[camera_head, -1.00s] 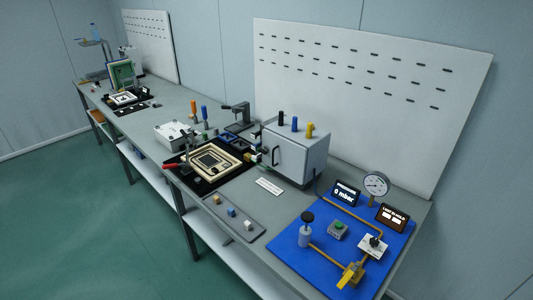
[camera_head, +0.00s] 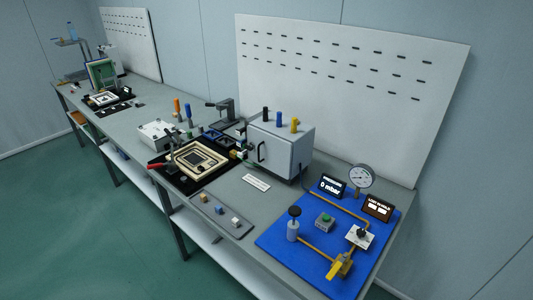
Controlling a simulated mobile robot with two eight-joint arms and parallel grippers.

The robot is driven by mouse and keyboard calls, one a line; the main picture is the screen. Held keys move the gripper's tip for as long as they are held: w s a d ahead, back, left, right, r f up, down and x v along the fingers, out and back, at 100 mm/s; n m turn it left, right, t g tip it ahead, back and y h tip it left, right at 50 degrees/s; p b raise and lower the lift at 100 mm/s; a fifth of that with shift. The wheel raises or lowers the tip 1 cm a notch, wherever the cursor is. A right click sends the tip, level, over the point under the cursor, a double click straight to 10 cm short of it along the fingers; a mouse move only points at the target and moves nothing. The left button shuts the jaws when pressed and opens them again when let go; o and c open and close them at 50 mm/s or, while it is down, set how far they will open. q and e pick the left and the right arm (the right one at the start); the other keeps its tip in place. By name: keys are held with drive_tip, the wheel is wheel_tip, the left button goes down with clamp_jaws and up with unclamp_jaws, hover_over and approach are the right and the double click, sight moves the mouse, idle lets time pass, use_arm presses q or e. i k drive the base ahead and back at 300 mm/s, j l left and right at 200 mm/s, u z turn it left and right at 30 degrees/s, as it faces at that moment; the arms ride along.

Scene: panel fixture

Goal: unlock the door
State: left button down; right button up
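A grey-white box cabinet (camera_head: 281,143) stands on the workbench in the middle of the view. Its front door (camera_head: 269,149) faces left and looks closed. A dark curved handle (camera_head: 261,152) is on the door. Black, blue and yellow upright pegs stand on top of the cabinet. No lock or key can be made out for certain at this size. Neither of my grippers is in view.
A blue panel (camera_head: 290,262) with a gauge (camera_head: 359,178), yellow pipes and a yellow valve lever (camera_head: 335,270) lies at the right. A black mat with a beige frame (camera_head: 194,160) lies left of the cabinet. A grey tray (camera_head: 225,221) holds small blocks. Green floor is clear at front left.

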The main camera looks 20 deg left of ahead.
sight(252, 145)
drive_tip(key=i+j+z, duration=0.25)
drive_tip(key=j+z, duration=0.2)
drive_tip(key=j, duration=0.3)
drive_tip(key=i+j+z, duration=0.25)
drive_tip(key=j, duration=0.2)
drive_tip(key=k+l, duration=0.05)
drive_tip(key=k, duration=0.05)
